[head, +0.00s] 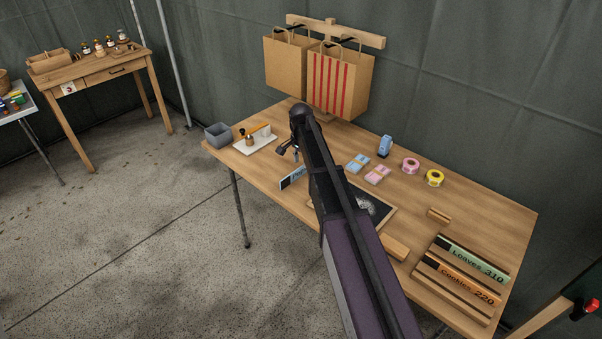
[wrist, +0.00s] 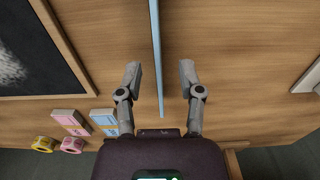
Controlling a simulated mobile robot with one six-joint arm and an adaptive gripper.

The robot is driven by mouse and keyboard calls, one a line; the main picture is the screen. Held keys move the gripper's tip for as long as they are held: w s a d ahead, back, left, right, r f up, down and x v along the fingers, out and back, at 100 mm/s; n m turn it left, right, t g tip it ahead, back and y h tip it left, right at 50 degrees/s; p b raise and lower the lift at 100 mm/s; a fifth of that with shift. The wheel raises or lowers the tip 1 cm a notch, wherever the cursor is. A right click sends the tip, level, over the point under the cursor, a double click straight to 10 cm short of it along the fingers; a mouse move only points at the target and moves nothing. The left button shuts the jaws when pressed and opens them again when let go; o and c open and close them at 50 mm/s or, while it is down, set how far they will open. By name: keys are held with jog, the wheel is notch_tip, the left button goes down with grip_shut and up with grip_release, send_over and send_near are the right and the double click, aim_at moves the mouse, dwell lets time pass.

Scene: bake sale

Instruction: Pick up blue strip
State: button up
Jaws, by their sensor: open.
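The blue strip (head: 292,178) stands near the table's front edge in the head view, with part of its lettering showing and a dark patch at its left end. In the wrist view the blue strip (wrist: 157,50) shows edge-on as a thin upright line. My gripper (wrist: 160,75) is open, with one finger on each side of the strip's lower end and a gap on both sides. In the head view my gripper (head: 287,151) is above and behind the strip. My arm hides part of the strip's right end.
A chalkboard (wrist: 30,45) lies left of the strip in the wrist view. A white tray (head: 255,148) and grey bin (head: 218,134) stand at the table's left end. A wooden rack (head: 452,298) holds green (head: 474,260) and orange (head: 461,283) strips. Paper bags (head: 340,82) hang behind.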

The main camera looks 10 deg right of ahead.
aim_at(301, 175)
jog(key=shift+s+f+b, duration=0.15)
jog(key=shift+f+b, duration=2)
jog(key=shift+f, duration=0.2)
grip_shut()
